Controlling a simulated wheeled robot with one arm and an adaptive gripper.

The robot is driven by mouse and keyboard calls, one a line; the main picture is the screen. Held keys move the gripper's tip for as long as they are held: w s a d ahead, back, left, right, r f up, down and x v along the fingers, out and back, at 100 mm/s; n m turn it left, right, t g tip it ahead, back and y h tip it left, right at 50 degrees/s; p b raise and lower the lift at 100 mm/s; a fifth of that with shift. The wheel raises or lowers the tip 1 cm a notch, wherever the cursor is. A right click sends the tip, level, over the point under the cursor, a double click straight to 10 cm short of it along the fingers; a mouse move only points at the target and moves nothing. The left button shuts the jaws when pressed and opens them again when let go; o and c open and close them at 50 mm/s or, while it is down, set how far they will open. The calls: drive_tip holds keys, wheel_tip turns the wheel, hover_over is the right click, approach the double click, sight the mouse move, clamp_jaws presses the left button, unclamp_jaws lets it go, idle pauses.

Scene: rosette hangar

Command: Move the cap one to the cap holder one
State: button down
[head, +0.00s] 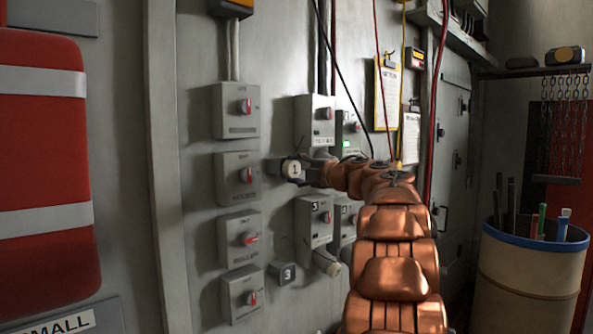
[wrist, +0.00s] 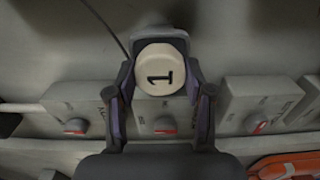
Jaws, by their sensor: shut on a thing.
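The cap one (head: 293,169) is a round cream cap with a black "1" on its face. My gripper (head: 305,172) is shut on it, close to the grey wall. In the wrist view the cap (wrist: 160,76) sits between the two fingers of my gripper (wrist: 160,88), its "1" turned sideways. A small grey block (head: 272,168) shows just behind the cap on the wall, seemingly the cap holder one; a grey piece (wrist: 161,36) also shows past the cap in the wrist view. Its marking is hidden, and I cannot tell whether cap and block touch.
Grey switch boxes with red knobs (head: 237,110) line the wall left of the cap, and more (head: 314,222) flank my arm. A block marked "3" (head: 283,274) is lower down. Cables hang above my arm. A barrel (head: 530,270) stands at right.

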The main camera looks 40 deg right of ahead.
drive_tip(key=shift+w, duration=0.35)
drive_tip(key=shift+c, duration=1.7)
unclamp_jaws()
drive_tip(key=shift+s, duration=0.15)
drive_tip(key=s, duration=1.1)
drive_tip(key=shift+s, duration=0.4)
drive_tip(key=shift+a, duration=0.15)
